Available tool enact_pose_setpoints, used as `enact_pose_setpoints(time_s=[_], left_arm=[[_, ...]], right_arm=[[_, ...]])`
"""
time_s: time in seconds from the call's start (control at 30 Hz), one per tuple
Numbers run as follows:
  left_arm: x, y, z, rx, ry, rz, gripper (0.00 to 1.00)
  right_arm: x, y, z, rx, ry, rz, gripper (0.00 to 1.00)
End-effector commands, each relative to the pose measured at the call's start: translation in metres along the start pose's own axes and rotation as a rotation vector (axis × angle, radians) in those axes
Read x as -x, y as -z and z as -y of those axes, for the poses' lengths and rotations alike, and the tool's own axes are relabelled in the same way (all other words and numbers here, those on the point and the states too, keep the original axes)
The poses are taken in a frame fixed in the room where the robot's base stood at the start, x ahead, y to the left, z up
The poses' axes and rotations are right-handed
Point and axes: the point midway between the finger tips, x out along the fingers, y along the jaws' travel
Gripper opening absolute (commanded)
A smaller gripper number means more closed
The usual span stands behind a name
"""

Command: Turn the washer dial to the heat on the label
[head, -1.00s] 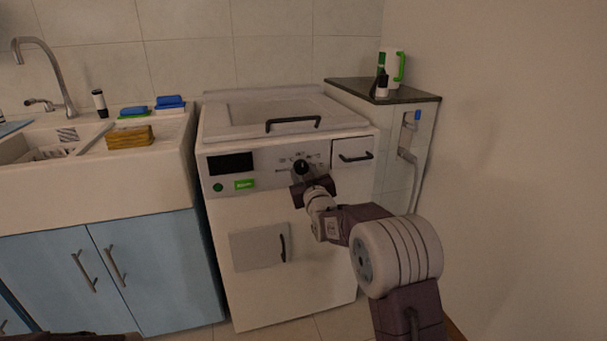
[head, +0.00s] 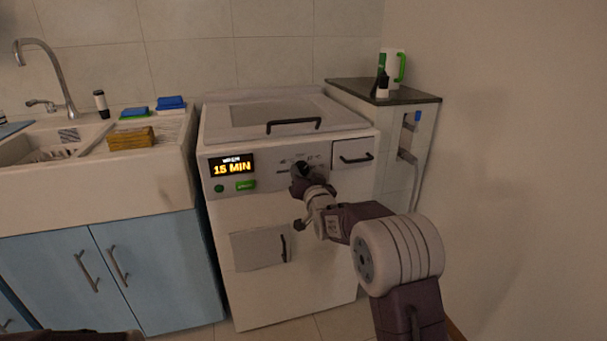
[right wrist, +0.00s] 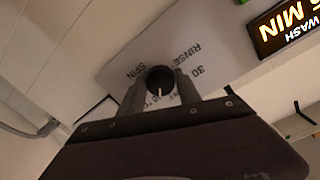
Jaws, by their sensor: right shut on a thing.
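The white washer (head: 340,205) stands in the middle of the head view. Its black dial (right wrist: 160,80) is round with a white mark, which points down in the right wrist view. My right gripper (head: 302,174) is at the washer's panel, shut on the dial with a finger on each side. Printing around the dial reads "30", "RINSE" and "SPIN"; other printing is partly hidden by the fingers. The lit display (head: 232,166) reads "WASH 15 MIN" and also shows, cut off, in the right wrist view (right wrist: 288,25). My left gripper is not in view.
A green button (head: 245,185) and a round green one (head: 219,188) sit below the display. A drawer (head: 351,152) is right of the dial. A dark-topped counter (head: 415,99) and wall are right.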

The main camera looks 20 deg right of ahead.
Motion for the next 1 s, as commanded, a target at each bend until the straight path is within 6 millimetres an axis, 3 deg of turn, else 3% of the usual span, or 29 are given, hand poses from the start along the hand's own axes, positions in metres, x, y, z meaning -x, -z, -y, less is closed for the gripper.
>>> enact_pose_setpoints(time_s=[0.4,0.97,1.0], left_arm=[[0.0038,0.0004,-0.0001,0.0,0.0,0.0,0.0],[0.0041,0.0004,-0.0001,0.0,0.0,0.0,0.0],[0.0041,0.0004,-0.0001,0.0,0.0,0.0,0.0]], right_arm=[[0.0001,-0.0002,0.0001,-0.186,0.001,0.013,0.0],[0.0001,-0.0006,0.0,-0.215,0.001,0.015,0.0],[0.0001,-0.0006,0.0,-0.215,0.001,0.015,0.45]])
